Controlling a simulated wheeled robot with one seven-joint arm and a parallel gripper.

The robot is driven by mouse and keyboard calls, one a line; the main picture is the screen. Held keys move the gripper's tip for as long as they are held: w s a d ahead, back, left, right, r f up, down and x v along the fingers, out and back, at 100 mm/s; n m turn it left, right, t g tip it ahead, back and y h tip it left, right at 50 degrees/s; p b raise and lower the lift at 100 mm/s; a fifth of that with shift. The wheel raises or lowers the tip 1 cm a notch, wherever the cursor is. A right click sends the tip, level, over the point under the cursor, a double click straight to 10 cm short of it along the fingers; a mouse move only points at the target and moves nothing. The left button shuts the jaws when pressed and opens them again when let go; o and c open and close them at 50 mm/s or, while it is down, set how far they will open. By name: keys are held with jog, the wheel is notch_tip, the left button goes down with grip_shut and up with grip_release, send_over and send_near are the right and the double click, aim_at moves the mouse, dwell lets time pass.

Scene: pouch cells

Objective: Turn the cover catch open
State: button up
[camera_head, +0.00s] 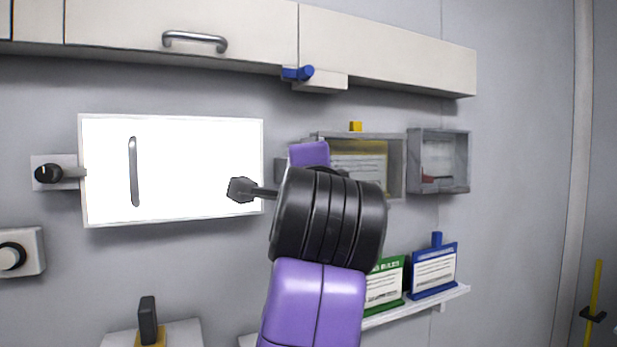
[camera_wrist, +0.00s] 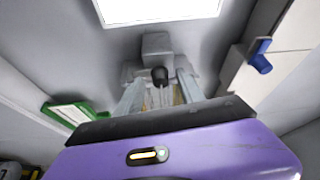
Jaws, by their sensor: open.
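In the wrist view a dark knob (camera_wrist: 160,75) sits between the grey fingers of my gripper (camera_wrist: 157,86). The gripper is open, one finger on each side of the knob; I cannot tell whether either touches it. A grey block (camera_wrist: 157,44) stands just beyond the knob, near the bright white panel (camera_wrist: 160,9). In the head view my arm hides the fingers and this knob. The white panel (camera_head: 195,165) has a grey handle (camera_head: 134,170). A second black knob (camera_head: 48,173) with a grey bar sits at its left edge.
A grey box with yellow contents (camera_head: 394,165) is partly behind my wrist; an open grey box (camera_head: 465,162) is right of it. Above are cabinets (camera_head: 390,50) and a blue catch (camera_head: 298,73). Green (camera_head: 390,280) and blue (camera_head: 434,270) signs stand on a shelf below.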

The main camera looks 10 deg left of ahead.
jog(key=b+v, duration=0.2)
jog(key=v, duration=0.5)
jog(key=shift+s, duration=0.35)
